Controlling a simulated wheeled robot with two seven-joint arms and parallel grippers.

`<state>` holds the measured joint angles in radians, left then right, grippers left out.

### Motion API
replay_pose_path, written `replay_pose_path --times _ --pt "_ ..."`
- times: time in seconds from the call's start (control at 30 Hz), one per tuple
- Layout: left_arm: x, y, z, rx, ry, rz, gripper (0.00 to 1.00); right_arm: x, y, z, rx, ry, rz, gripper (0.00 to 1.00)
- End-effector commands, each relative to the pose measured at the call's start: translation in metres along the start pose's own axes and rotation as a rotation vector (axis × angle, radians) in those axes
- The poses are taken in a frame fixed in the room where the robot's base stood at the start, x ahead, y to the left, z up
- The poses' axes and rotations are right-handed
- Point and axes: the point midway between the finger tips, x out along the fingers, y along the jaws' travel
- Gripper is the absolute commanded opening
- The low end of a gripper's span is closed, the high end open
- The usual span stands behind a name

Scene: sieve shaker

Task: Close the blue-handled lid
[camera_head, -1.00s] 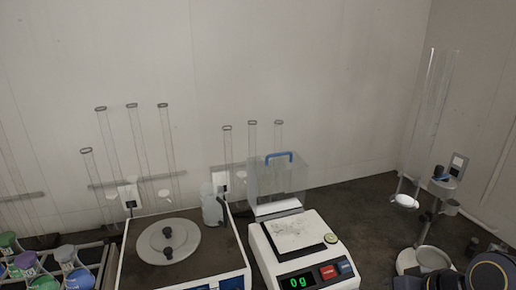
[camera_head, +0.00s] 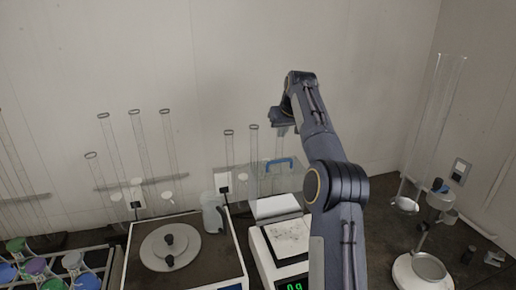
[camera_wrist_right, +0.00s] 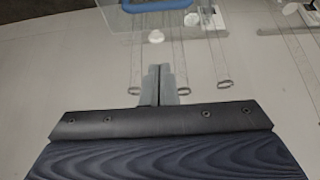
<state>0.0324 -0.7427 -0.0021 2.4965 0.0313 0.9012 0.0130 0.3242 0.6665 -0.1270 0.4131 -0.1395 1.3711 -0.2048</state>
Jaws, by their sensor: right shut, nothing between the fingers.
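The clear lid (camera_head: 263,184) with its blue handle (camera_head: 277,162) stands raised at the back of the white balance (camera_head: 262,262). My right arm partly covers the lid's right side. The blue handle also shows at the top edge of the right wrist view (camera_wrist_right: 157,5). My right gripper (camera_head: 281,136) is above the handle in the head view, apart from it. In the right wrist view the two fingers (camera_wrist_right: 160,72) are pressed together with nothing between them. My left gripper is not in view.
A white-edged device with a round lid (camera_head: 170,248) stands left of the balance, with a plastic bottle (camera_head: 213,213) behind it. Glass tubes (camera_head: 137,150) stand along the wall. A stand with rings (camera_head: 425,235) is at the right. A rack of coloured caps (camera_head: 45,272) is front left.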

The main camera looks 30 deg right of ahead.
Motion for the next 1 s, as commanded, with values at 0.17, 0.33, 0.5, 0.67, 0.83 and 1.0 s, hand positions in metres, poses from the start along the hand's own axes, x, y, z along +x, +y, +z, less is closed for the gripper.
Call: replay_pose_path --times 0.17,0.33,0.5,0.67,0.83,1.0 --pt "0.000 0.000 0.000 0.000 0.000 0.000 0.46 0.017 0.001 0.000 -0.001 -0.002 0.003 0.00" --pt "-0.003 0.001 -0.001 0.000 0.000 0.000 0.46 0.049 0.001 0.000 0.000 -0.004 0.003 0.00" --pt "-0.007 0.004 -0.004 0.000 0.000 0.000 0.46 0.080 0.001 -0.001 0.000 -0.001 0.003 0.00" --pt "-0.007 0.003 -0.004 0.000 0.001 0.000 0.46 0.100 0.001 0.002 0.001 0.003 0.003 0.00" --pt "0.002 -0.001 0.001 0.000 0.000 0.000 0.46 0.095 0.001 0.016 0.000 0.002 0.002 0.00" --pt "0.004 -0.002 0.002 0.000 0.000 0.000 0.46 0.089 0.001 0.028 -0.001 0.001 0.002 0.00"
